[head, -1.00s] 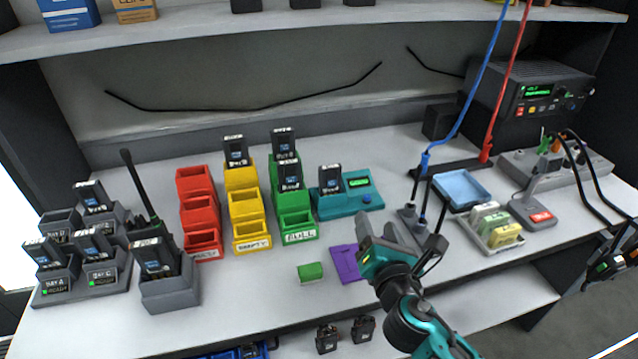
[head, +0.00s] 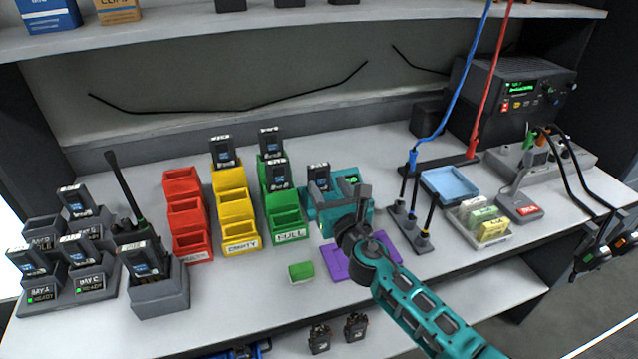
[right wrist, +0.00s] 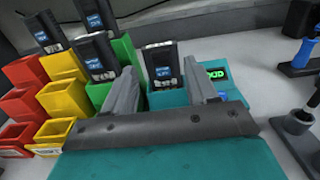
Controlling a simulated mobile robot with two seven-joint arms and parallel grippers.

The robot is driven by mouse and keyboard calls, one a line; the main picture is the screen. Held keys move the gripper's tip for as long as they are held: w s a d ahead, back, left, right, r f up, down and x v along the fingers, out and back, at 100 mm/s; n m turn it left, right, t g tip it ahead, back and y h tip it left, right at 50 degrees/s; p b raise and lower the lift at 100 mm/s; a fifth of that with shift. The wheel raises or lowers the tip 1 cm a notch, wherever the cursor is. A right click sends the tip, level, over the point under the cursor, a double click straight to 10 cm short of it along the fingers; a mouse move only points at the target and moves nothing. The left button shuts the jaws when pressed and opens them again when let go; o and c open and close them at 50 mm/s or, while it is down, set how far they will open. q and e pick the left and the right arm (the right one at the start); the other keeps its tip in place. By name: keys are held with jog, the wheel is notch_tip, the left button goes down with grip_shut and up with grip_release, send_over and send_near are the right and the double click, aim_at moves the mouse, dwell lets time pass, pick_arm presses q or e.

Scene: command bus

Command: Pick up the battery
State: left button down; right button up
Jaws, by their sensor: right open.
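Several dark batteries with blue labels are in view. One battery (head: 318,177) stands upright in the teal tester (head: 361,181) with a lit green display. My right gripper (head: 347,203) is in front of this tester, its fingers open. In the right wrist view, that battery (right wrist: 163,65) shows between the two fingertips (right wrist: 163,84), beyond them, with no visible contact. Other batteries stand in the yellow bin (head: 222,152), in the green bins (head: 277,173) and in the charger bays (head: 82,250). My left gripper is not in view.
Red bins (head: 187,213) stand left of the yellow ones. A green block (head: 301,272) and a purple mat (head: 335,262) lie in front. A probe stand (head: 410,232) and blue tray (head: 450,186) are to the right.

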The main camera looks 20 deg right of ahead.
aim_at(321, 174)
jog(key=w, duration=0.3)
jog(key=shift+w+f+b, duration=0.1)
jog(key=shift+w+b, duration=0.2)
jog(key=shift+w, duration=0.05)
grip_shut()
